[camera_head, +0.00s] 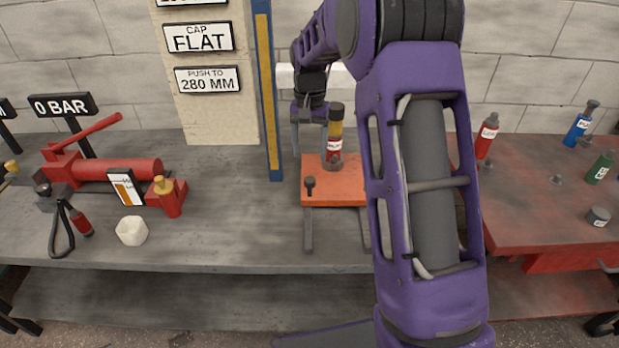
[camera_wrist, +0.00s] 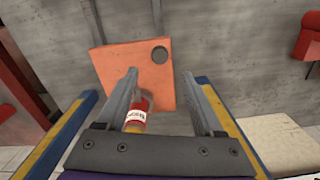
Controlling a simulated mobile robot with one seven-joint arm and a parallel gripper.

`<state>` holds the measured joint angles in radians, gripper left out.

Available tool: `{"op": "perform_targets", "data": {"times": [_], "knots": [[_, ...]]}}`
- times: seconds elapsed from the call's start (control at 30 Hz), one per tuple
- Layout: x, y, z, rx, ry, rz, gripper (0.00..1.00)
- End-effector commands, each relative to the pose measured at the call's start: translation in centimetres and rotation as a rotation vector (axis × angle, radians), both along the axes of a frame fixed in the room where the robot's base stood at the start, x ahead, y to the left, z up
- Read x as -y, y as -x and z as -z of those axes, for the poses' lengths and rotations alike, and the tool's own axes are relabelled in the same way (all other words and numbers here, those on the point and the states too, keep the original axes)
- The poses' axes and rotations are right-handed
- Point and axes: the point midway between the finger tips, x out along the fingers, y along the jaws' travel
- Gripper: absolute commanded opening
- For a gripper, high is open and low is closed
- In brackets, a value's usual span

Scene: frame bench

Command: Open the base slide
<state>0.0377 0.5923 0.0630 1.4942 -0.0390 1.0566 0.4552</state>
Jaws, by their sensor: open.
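The base slide looks like an orange plate (camera_head: 325,193) on two grey rails, with a small dark knob (camera_head: 310,185) near its front left. The plate also shows in the wrist view (camera_wrist: 115,65), with the knob as a dark disc (camera_wrist: 160,54). A red, yellow and black cylinder with a white label (camera_head: 335,140) stands on the plate toward the back. My gripper (camera_head: 309,115) is open behind and left of the cylinder. In the wrist view my gripper (camera_wrist: 166,95) points toward the plate, with the cylinder (camera_wrist: 138,114) near its left finger. The knob is apart from the fingers.
A blue-yellow upright (camera_head: 267,90) stands left of the plate, beside a sign board (camera_head: 215,110). A red hand pump (camera_head: 110,170) and a white block (camera_head: 131,231) are on the left bench. A red table (camera_head: 545,205) with bottles is at right. Bench left of the rails is clear.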

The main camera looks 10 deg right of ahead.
Motion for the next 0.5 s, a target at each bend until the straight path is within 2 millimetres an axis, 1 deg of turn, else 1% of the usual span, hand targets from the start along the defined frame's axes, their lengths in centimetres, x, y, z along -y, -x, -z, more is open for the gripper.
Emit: {"op": "perform_targets", "data": {"times": [0.03, 0.2, 0.33, 0.5], "knots": [[0.0, 0.1, 1.5, -0.005, 0.0, 0.0, 0.69], [0.0, 0.1, 5.0, -0.004, 0.001, 0.0, 0.69], [0.0, 0.0, 7.1, -0.002, 0.001, -0.001, 0.69], [0.0, 0.0, 8.7, -0.002, 0.001, -0.001, 0.69]]}}
